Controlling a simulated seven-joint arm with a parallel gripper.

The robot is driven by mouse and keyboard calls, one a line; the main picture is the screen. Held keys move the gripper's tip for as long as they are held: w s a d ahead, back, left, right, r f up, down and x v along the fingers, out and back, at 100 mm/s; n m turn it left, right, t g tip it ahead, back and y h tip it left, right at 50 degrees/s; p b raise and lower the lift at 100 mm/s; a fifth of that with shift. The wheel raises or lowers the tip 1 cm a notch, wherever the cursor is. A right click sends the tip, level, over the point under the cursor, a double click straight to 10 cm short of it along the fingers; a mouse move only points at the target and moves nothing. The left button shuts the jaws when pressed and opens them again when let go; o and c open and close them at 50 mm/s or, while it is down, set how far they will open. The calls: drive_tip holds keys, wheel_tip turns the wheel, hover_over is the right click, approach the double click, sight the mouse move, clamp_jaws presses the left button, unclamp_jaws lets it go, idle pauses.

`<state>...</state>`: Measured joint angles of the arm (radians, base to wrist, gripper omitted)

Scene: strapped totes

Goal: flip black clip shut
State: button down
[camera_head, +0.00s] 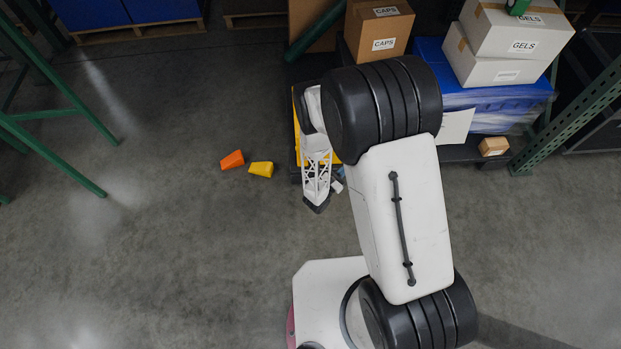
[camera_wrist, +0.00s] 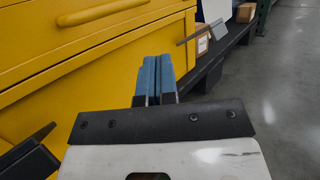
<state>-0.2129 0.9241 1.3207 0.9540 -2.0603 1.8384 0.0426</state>
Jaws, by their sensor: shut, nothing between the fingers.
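A yellow tote (camera_wrist: 60,70) with a moulded handle fills the upper left of the wrist view. In the head view only slivers of the yellow tote (camera_head: 297,125) show past my arm. A black angled piece (camera_wrist: 30,155), which looks like the black clip, sticks out at the lower left of the wrist view, apart from my fingers; I cannot tell how it is attached. My gripper (camera_wrist: 158,62) has its blue fingers together and empty, pointing along the tote's side. My arm hides most of the tote in the head view.
Orange (camera_head: 232,160) and yellow (camera_head: 261,169) wedges lie on the floor. Stacked boxes (camera_head: 510,40) stand upper right.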

drive_tip(key=s+a+f+n+t+y, duration=0.7)
drive_tip(key=s+a+f+n+y, duration=0.2)
drive_tip(key=s+a+y, duration=0.3)
drive_tip(key=a+f+y, duration=0.1)
drive_tip(key=a+y, duration=0.1)
drive_tip(key=y, duration=0.1)
drive_tip(key=shift+a+n+y, duration=0.3)
drive_tip(key=w+r, duration=0.6)
drive_tip(key=w, duration=0.5)
drive_tip(key=shift+w, duration=0.25)
